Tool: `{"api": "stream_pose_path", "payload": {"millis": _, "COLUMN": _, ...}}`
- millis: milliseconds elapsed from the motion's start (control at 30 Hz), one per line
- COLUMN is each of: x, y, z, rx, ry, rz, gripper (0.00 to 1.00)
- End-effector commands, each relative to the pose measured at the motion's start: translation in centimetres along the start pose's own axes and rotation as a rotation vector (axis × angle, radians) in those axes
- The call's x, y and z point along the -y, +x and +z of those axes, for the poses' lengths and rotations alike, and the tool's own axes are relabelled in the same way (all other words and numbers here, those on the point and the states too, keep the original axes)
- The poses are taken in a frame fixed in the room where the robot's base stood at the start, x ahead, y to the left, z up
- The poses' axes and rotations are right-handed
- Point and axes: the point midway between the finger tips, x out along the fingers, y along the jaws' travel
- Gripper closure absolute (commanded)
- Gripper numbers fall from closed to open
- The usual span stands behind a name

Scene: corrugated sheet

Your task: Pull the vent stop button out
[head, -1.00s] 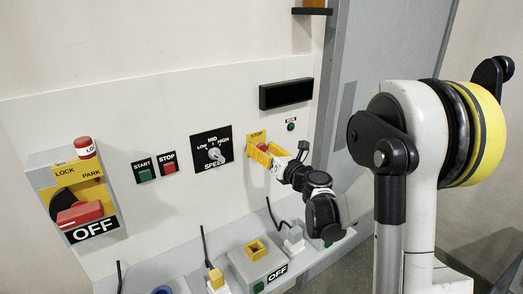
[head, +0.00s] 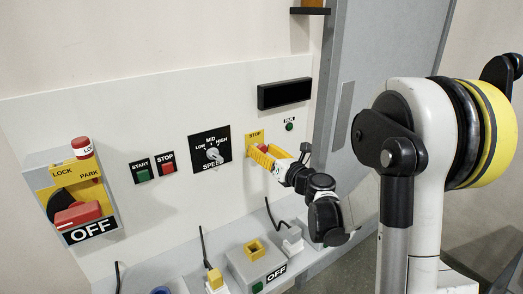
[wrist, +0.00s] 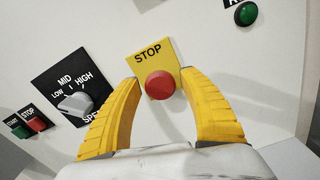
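The vent stop button is a round red mushroom button (wrist: 160,85) on a yellow plate marked STOP (wrist: 150,54) in the wrist view. In the head view the red button (head: 263,148) shows partly behind my gripper's yellow fingers. My gripper (wrist: 164,88) is open, with one yellow finger to the left of the button and one to the right. Gaps show between the button and both fingers in the wrist view. The depth between fingertips and panel is hard to tell.
A speed selector knob (head: 214,155) is left of the button. Green START (head: 144,175) and red STOP (head: 168,168) push buttons sit farther left, beside the lock switch box (head: 75,195). A green button (head: 289,126) is at upper right. A grey ledge with boxes (head: 257,264) lies below.

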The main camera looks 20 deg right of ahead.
Motion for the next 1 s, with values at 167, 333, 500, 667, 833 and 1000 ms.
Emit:
{"api": "stream_pose_path", "payload": {"millis": 167, "x": 0.0, "y": 0.0, "z": 0.0, "rx": 0.0, "ry": 0.0, "rz": 0.0, "gripper": 0.42}}
{"api": "stream_pose_path", "payload": {"millis": 333, "x": 0.0, "y": -0.1, "z": 0.0, "rx": 0.0, "ry": 0.001, "rz": 0.0, "gripper": 0.42}}
{"api": "stream_pose_path", "payload": {"millis": 500, "x": 0.1, "y": -2.2, "z": 0.1, "rx": 0.001, "ry": 0.001, "rz": -0.001, "gripper": 0.42}}
{"api": "stream_pose_path", "payload": {"millis": 667, "x": 0.1, "y": -5.8, "z": 0.1, "rx": 0.001, "ry": 0.0, "rz": -0.003, "gripper": 0.42}}
{"api": "stream_pose_path", "payload": {"millis": 833, "x": 0.1, "y": -9.4, "z": 0.1, "rx": 0.001, "ry": 0.0, "rz": -0.004, "gripper": 0.42}}
{"api": "stream_pose_path", "payload": {"millis": 1000, "x": 0.0, "y": -11.5, "z": 0.0, "rx": 0.0, "ry": 0.0, "rz": -0.001, "gripper": 0.42}}
